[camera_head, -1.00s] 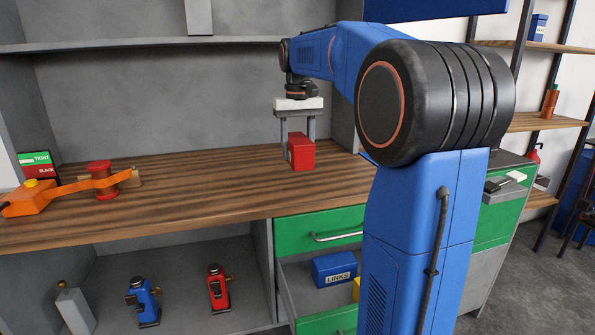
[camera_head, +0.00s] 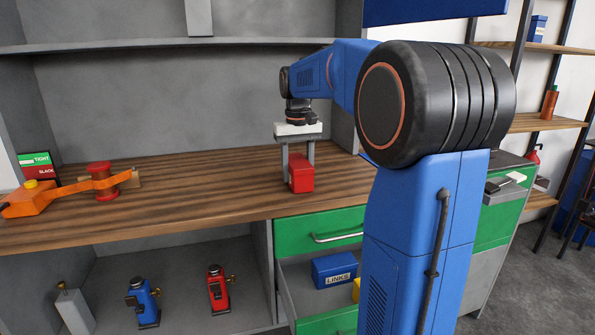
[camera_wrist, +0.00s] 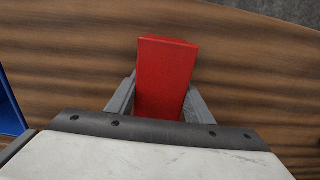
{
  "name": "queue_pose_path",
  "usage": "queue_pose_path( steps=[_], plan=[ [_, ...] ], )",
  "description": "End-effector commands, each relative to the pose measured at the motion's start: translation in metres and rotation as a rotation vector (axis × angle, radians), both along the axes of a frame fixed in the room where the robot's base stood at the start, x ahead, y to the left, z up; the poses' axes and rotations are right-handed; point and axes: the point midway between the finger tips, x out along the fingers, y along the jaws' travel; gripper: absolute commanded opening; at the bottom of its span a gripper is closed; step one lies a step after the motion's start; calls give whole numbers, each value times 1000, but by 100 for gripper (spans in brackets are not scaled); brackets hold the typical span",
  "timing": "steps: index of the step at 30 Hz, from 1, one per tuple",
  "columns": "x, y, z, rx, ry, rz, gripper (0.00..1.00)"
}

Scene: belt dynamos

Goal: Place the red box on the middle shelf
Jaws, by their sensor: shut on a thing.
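The red box (camera_head: 301,173) is between the two fingers of my gripper (camera_head: 300,165), low over the wooden worktop near its front edge. In the wrist view the red box (camera_wrist: 165,75) stands between the grey fingers, with wood grain behind it. My gripper is shut on it. I cannot tell whether the box touches the worktop. At the right is a rack with several wooden shelves. My arm hides the left part of the rack.
On the worktop (camera_head: 200,205) at left lie an orange tool (camera_head: 40,198) and a red spool (camera_head: 102,182). An open drawer below holds a blue LINKS box (camera_head: 334,270). A blue box (camera_head: 538,28) stands on the upper rack shelf. A grey shelf (camera_head: 140,44) crosses above the worktop.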

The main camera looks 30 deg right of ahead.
Motion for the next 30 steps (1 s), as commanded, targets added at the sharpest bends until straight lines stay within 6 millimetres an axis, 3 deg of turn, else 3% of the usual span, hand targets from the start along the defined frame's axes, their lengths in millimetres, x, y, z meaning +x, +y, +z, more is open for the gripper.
queue_pose_path(
  steps=[1, 2, 4, 17, 30],
  plan=[
    [0, 0, -1, 0, 0, 0, 1],
    [0, 0, -2, 0, 1, 0, 49],
    [0, 0, -2, 0, 1, 0, 65],
    [0, 0, 6, -1, -2, 0, 65],
    [1, 0, 84, -1, -3, 0, 65]
  ],
)
